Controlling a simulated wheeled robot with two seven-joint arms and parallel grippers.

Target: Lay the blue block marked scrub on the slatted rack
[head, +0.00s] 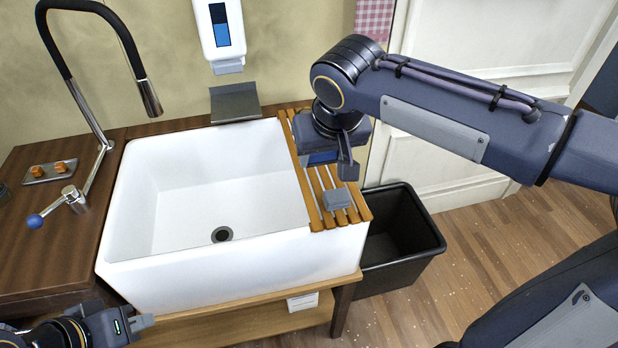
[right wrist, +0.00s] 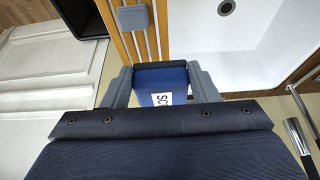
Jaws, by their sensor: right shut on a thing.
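The blue block (right wrist: 172,80) is between the fingers of my right gripper (right wrist: 163,88), with part of a white label reading "SC" showing. In the head view a small part of the blue block (head: 321,158) shows under my right gripper (head: 330,165), which is shut on it over the slatted rack (head: 316,216). The rack lies across the right side of the white sink. I cannot tell whether the block touches the slats. My left gripper (head: 138,325) is low at the bottom left, away from the rack; its jaw opening is unclear.
A grey block (head: 338,199) lies on the rack's near end; it also shows in the right wrist view (right wrist: 137,18). The white sink basin (head: 170,215) is empty. A black bin (head: 415,255) stands right of the sink. A tall faucet (head: 150,98) rises at the left.

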